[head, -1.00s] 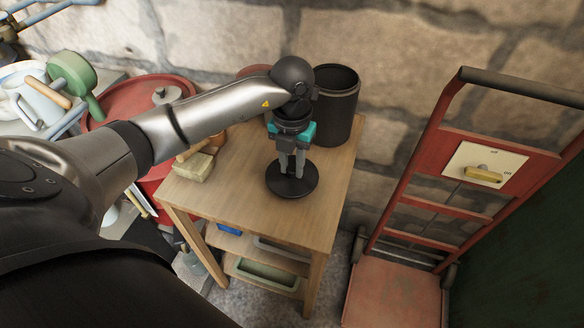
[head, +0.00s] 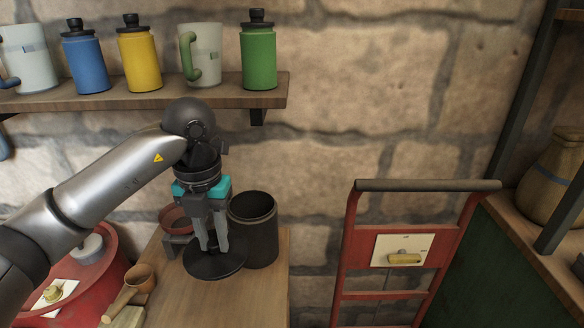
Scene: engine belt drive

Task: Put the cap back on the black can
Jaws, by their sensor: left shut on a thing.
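The black can (head: 262,238) stands upright and open-topped at the back of the wooden table. The black cap (head: 203,268) is a round disc in front and to the left of the can, under my left gripper. My left gripper (head: 215,248) points down and is shut on the cap near its middle. I cannot tell whether the cap touches the tabletop or hangs just above it. My right gripper is not in view.
A red drum (head: 98,270) stands at left. Above, a wall shelf (head: 180,97) holds several bottles and mugs. A red hand truck (head: 358,245) stands right of the table.

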